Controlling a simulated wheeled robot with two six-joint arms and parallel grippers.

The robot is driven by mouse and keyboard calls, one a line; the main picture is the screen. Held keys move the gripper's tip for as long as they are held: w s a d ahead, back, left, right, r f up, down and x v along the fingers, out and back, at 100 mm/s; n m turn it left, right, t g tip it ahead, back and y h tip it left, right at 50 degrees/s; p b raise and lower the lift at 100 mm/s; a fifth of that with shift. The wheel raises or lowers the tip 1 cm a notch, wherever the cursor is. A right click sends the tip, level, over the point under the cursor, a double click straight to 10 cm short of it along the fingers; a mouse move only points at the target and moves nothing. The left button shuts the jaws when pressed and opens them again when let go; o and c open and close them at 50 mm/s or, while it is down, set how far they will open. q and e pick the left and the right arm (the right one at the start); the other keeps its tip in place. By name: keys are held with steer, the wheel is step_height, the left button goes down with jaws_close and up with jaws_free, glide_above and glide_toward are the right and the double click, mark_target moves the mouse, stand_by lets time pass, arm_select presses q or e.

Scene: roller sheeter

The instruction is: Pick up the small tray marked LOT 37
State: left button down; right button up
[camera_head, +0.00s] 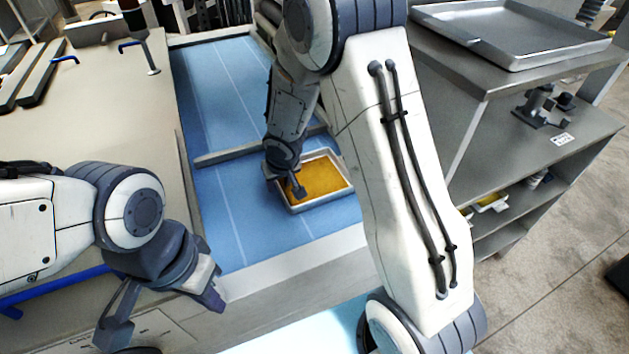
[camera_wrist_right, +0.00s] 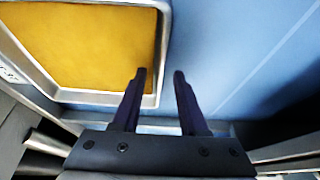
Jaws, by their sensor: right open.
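A small metal tray (camera_head: 322,202) with an orange-yellow filling lies on the blue belt in the head view. Its rim also shows at the upper left of the right wrist view (camera_wrist_right: 165,45). I cannot read a LOT 37 mark on it. My right gripper (camera_head: 296,190) is over the tray's left side in the head view, partly hidden by its own wrist. In the right wrist view its open fingers (camera_wrist_right: 159,73) appear on either side of the line of the tray's rim, with nothing held; contact is unclear. My left gripper (camera_head: 208,294) hangs at the lower left, its jaws unclear.
A crossbar (camera_head: 235,153) spans the blue belt (camera_head: 225,85) just behind the tray. A large empty metal tray (camera_head: 515,32) rests on the shelf unit at the right. A white label (camera_wrist_right: 10,73) with unreadable marks shows at the right wrist view's left edge.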

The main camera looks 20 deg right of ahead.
jaws_close()
stand_by(1.4)
